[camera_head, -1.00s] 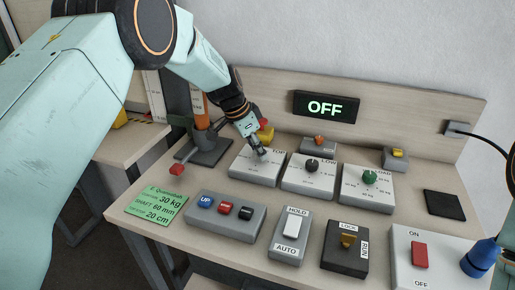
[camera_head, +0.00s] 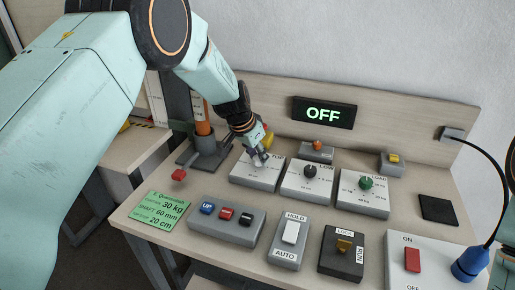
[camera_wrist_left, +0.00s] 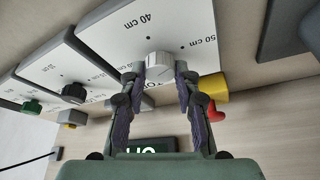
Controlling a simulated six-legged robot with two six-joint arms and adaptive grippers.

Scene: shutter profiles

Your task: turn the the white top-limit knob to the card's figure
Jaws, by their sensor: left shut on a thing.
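The white top-limit knob (camera_wrist_left: 161,65) stands on a pale grey box (camera_head: 247,176) marked TOP. My left gripper (camera_head: 260,160) comes down on it from above. In the wrist view the fingers (camera_wrist_left: 161,75) are shut on the knob's two sides. The marks 40 cm and 50 cm show on the dial face around it. The knob's pointer cannot be made out, and the fingers hide the knob in the head view. The green card (camera_head: 162,211) lies at the front left; 30 kg, 60 mm and 20 cm can be read on it. My right gripper is out of view.
To the right stand the LOW box with a black knob (camera_head: 310,171) and the LOAD box with a green knob (camera_head: 366,182). In front are a button box (camera_head: 228,227) and switches. A display (camera_head: 324,112) reads OFF.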

